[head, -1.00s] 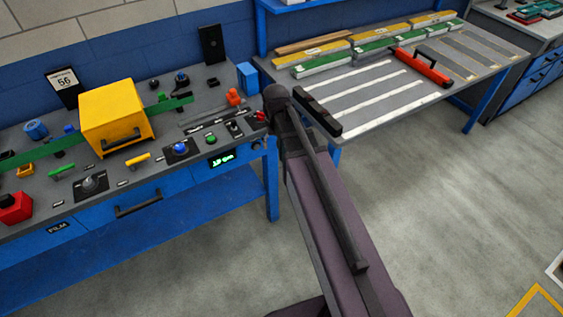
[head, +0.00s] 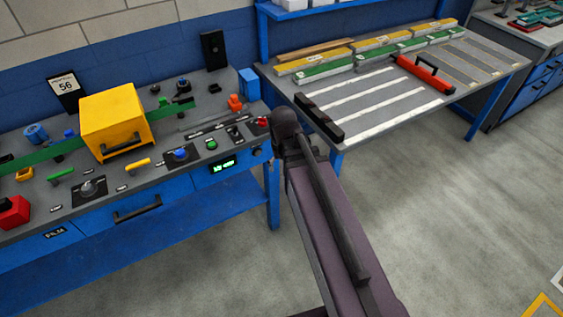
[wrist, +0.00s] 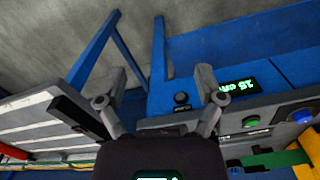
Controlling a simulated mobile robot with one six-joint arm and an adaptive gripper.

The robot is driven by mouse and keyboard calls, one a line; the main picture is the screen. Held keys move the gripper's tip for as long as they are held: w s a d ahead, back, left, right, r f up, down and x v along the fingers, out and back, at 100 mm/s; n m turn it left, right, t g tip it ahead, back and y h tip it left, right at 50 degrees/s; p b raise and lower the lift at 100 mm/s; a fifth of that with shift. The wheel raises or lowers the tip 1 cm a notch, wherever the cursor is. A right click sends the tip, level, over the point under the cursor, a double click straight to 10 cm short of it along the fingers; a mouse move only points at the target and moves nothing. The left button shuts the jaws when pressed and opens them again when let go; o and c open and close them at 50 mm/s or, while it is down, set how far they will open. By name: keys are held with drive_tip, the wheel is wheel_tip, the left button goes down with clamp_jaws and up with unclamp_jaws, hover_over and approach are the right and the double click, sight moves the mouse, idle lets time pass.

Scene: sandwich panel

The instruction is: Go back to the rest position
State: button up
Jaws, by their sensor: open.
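My gripper (wrist: 161,76) is open and empty in the wrist view, its two fingers spread wide. The black bar (wrist: 80,117) on the slatted table lies left of the left finger. In the head view my arm reaches up from the bottom to the gap between bench and table. The gripper itself is hidden there behind the arm.
In the head view the control bench (head: 50,205) carries a yellow box (head: 113,120), knobs and buttons.

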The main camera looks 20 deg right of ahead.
drive_tip(key=s, duration=0.3)
drive_tip(key=shift+s, duration=0.35)
drive_tip(key=c, duration=0.4)
